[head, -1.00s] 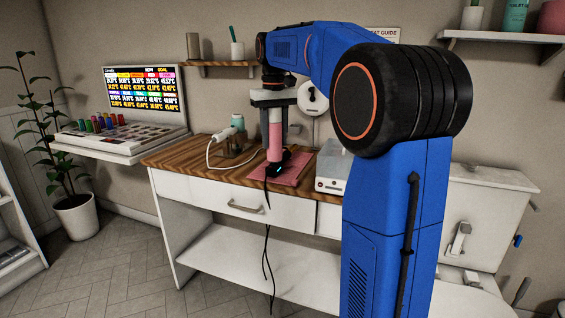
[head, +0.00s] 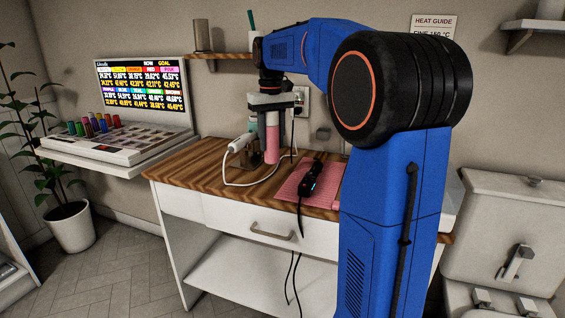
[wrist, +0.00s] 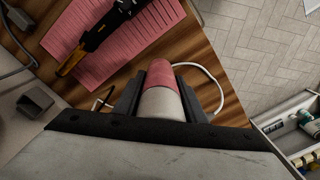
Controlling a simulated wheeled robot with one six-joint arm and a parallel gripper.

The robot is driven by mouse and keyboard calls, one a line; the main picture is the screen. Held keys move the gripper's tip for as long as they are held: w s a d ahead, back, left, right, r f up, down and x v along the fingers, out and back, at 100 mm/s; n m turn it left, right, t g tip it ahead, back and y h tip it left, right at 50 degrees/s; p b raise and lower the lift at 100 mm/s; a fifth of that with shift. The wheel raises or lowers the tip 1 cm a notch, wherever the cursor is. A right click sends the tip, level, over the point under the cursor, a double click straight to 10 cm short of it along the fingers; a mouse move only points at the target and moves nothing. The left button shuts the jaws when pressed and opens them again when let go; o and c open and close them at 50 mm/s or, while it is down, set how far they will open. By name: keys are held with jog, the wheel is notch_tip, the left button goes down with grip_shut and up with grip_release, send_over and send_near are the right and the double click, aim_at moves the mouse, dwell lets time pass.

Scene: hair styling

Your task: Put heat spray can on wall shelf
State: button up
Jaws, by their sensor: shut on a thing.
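A pink can (head: 271,143) hangs upright in my gripper (head: 271,108), above the wooden worktop. In the wrist view the pink can (wrist: 160,74) with its pale end sits between the two dark fingers of my gripper (wrist: 160,98), which are shut on it. A wooden wall shelf (head: 222,56) is behind my arm, to the left of and above the can; my arm hides its right part. A second, pale wall shelf (head: 540,24) is at the upper right.
A glass (head: 202,36) and a pot with a teal stick stand on the wooden shelf. A black styling iron (head: 311,184) lies on a pink mat (head: 295,186). A white corded tool (head: 240,143) stands left of the can. A screen console (head: 125,142) is at left.

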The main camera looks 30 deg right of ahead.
aim_at(272, 158)
jog(key=shift+f, duration=3.05)
jog(key=o, duration=0.7)
jog(key=shift+f, duration=0.15)
jog(key=o, duration=0.5)
